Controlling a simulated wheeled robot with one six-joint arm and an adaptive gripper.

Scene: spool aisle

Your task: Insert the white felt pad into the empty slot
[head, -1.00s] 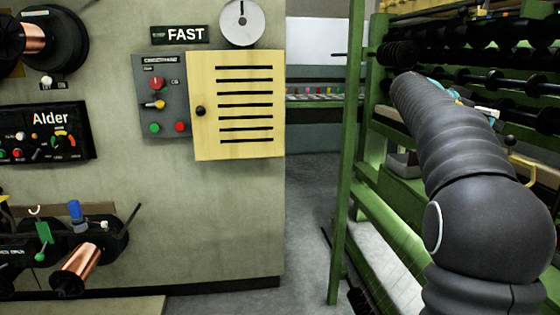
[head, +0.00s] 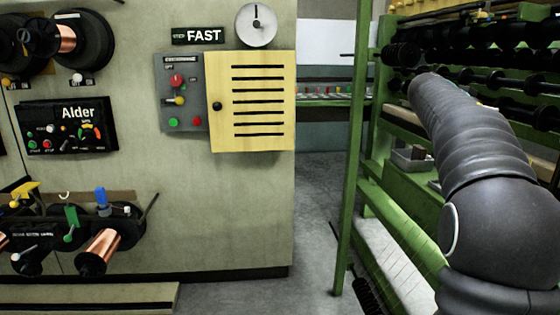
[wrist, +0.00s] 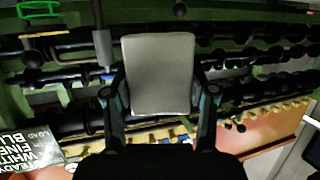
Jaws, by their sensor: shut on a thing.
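In the wrist view my gripper (wrist: 160,108) is shut on a pale, rounded rectangular pad (wrist: 158,72), the white felt pad, with one finger at each side of it. The pad stands out in front of the rack's dark rollers and hides part of them. In the head view my dark ribbed arm reaches toward the rack on the right, and it hides the gripper and the pad. I cannot make out an empty slot in either view.
The green rack (head: 352,150) with black rollers (head: 470,40) fills the right side. A yellow vented cabinet door (head: 252,102) and a control panel (head: 180,95) are on the wall at left. Copper spools (head: 100,252) stick out lower left. Grey floor (head: 310,230) lies open between.

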